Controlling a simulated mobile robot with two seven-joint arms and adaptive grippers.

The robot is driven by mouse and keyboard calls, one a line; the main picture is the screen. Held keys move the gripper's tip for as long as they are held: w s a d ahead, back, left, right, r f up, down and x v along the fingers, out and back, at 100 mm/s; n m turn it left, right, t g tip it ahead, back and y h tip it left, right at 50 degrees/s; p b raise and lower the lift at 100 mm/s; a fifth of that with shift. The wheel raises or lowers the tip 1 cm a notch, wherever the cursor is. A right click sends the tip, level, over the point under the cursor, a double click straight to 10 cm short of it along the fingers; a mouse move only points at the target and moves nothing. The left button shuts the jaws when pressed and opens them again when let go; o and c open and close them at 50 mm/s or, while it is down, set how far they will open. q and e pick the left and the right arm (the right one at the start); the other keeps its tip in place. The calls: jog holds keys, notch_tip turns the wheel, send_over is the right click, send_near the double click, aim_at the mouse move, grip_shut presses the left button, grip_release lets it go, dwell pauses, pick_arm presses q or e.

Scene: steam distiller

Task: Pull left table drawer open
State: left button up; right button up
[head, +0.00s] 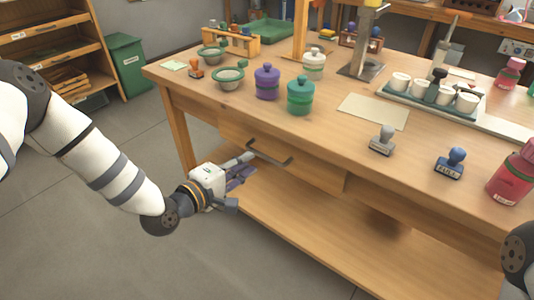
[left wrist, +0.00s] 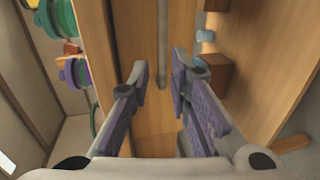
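The wooden table (head: 230,105) has a drawer (head: 318,172) under its top, with a dark bar handle (head: 270,156) on the front. The drawer front looks flush with the table. My left gripper (head: 246,168) is at the handle's left end, with purple-padded fingers. In the left wrist view, my left gripper (left wrist: 161,72) is open. The handle (left wrist: 162,45) runs upright in that picture, its end in line with the gap between the fingertips. The fingers look apart from it, though the depth is hard to judge. My right gripper is out of view.
Purple (head: 267,84) and green (head: 300,96) lidded jars stand on the tabletop above the drawer. Two stamps (head: 382,140) (head: 451,164) stand near the front edge. A lower shelf (head: 300,235) lies below the drawer. The floor (head: 90,240) at left is clear.

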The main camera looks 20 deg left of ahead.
aim_at(261, 153)
pick_arm(q)
jog(key=x, duration=0.7)
jog(key=shift+s+f+b, duration=0.1)
jog(key=shift+f+b, duration=0.05)
jog(key=shift+b, duration=0.2)
grip_shut()
jog(key=shift+a, duration=0.1)
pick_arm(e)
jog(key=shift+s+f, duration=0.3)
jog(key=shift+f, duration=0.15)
pick_arm(q)
jog(key=shift+s, duration=0.1)
